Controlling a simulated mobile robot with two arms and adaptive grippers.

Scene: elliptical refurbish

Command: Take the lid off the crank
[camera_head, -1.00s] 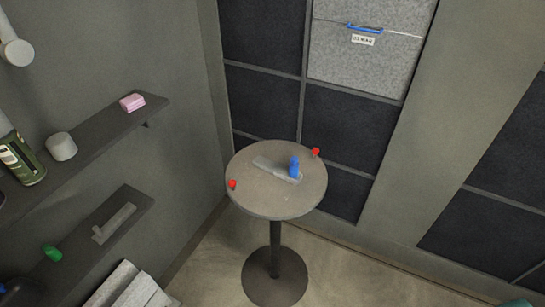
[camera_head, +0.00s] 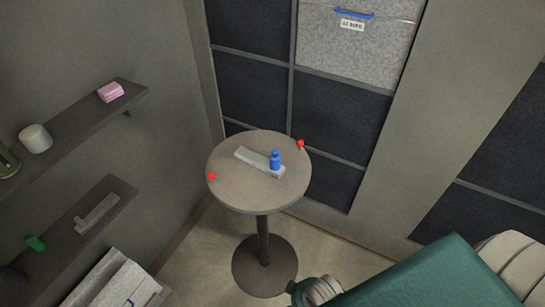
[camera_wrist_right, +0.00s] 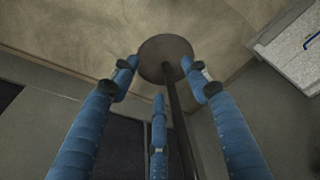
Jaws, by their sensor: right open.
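A grey crank bar (camera_head: 252,157) lies on the round table (camera_head: 228,185) in the head view. A blue lid or knob (camera_head: 276,160) stands upright at its right end. In the right wrist view my right gripper (camera_wrist_right: 165,72) has its blue fingers spread apart with nothing between them. It points at the table's post (camera_wrist_right: 180,120) and round base (camera_wrist_right: 166,57); the crank is not seen there. My left gripper is in neither view.
Two red knobs (camera_head: 211,176) (camera_head: 301,143) sit at the table's rim. Wall shelves (camera_head: 75,122) at the left hold a white cup (camera_head: 35,138), a pink block (camera_head: 110,92), a grey bar (camera_head: 97,213) and a green item (camera_head: 35,243). A grey drawer (camera_head: 355,45) is behind. The tabletop is otherwise bare.

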